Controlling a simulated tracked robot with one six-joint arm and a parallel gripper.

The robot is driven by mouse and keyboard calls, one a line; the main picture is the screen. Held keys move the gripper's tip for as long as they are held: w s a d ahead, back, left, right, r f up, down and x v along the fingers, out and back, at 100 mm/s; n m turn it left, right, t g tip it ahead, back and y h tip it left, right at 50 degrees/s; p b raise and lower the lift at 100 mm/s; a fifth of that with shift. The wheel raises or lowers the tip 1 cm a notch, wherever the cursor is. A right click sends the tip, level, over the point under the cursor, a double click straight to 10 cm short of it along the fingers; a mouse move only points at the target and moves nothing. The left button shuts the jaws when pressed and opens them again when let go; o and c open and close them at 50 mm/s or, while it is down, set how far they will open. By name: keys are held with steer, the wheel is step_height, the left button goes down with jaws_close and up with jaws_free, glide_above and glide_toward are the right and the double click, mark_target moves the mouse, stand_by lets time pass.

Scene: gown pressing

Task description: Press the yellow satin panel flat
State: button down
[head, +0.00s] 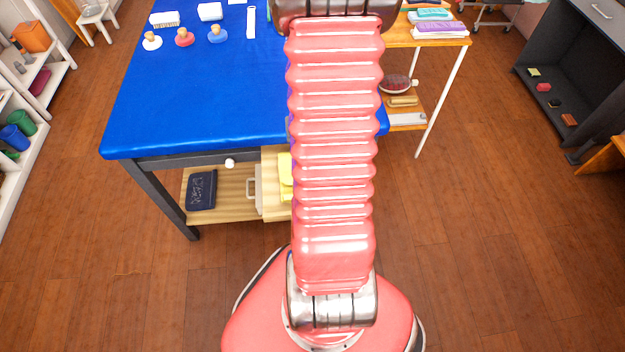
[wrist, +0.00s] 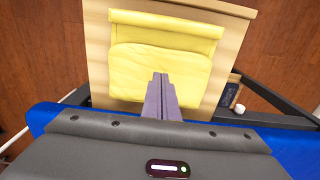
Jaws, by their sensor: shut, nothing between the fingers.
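The yellow satin panel (wrist: 133,66) lies on a light wooden drawer or board (wrist: 236,35) in the wrist view, with a band along its far edge and some creases. In the head view a strip of it (head: 286,178) shows beside my arm; the rest is hidden. My gripper (wrist: 161,76) is shut and empty. Its fingertips overlap the near middle of the panel in the wrist view; I cannot tell whether they touch it. My gripper is out of sight in the head view.
Several small knobbed items stand on the table. A side stand (head: 455,42) is at right. Floor is clear in front.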

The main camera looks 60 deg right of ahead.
step_height(320, 180, up, 6)
steer(key=shift+f, duration=0.15)
stand_by(0.4)
stand_by(0.5)
steer(key=w+a+r+n+t, duration=0.1)
steer(key=a+r+n+t, duration=0.1)
steer(key=a+r, duration=0.5)
steer(key=w+a+r+n+t, duration=0.1)
steer(key=a+r+n, duration=0.3)
steer(key=a+r, duration=0.4)
steer(key=a+r+n+t, duration=0.2)
steer(key=a+r, duration=0.5)
steer(key=a, duration=0.9)
steer(key=shift+w+a+r+n+t, duration=0.15)
steer(key=shift+w+n+t, duration=0.2)
steer(key=shift+n, duration=0.55)
